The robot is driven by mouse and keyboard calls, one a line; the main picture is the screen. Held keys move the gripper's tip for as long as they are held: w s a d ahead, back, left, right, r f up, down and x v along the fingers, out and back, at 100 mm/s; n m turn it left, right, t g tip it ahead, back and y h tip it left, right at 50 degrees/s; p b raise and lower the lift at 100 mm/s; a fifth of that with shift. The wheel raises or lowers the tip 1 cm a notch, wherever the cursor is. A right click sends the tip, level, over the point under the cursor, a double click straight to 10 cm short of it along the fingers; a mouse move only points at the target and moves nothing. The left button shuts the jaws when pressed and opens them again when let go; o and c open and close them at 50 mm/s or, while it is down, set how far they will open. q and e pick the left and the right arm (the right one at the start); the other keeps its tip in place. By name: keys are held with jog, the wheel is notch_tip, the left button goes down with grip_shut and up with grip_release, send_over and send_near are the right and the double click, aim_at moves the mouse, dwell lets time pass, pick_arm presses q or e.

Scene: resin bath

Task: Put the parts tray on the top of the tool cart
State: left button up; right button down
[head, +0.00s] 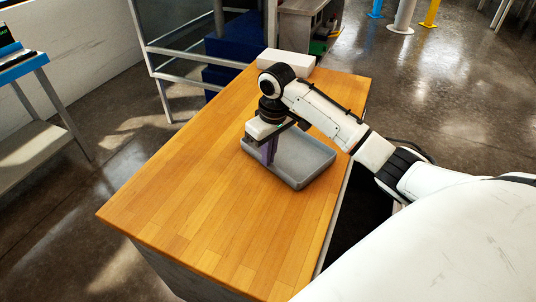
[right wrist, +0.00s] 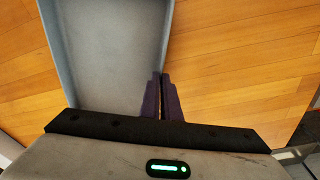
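The grey parts tray (head: 312,175) is a shallow open box and looks empty. It sits flat on a wooden top (head: 190,190), near its right edge. In the right wrist view the tray (right wrist: 105,50) fills the upper left. My right gripper (head: 268,152) points down at the tray's left wall. Its purple fingers (right wrist: 161,95) are close together, one on each side of that wall, and look shut on it. I cannot tell for certain which piece of furniture is the tool cart. My left gripper is not in view.
A white block (head: 285,63) lies at the far end of the wooden top. The left and front of that top are clear. A blue-topped table (head: 25,65) stands at the left. A metal frame rack (head: 180,50) with blue boxes stands behind.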

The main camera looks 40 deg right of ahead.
jog(key=c, duration=2.5)
grip_release()
jog(key=shift+f, duration=0.2)
jog(key=o, duration=0.5)
jog(key=shift+w+r, duration=0.1)
jog(key=r, duration=0.4)
jog(key=s+r, duration=0.1)
jog(key=r, duration=0.7)
jog(key=shift+s, duration=0.3)
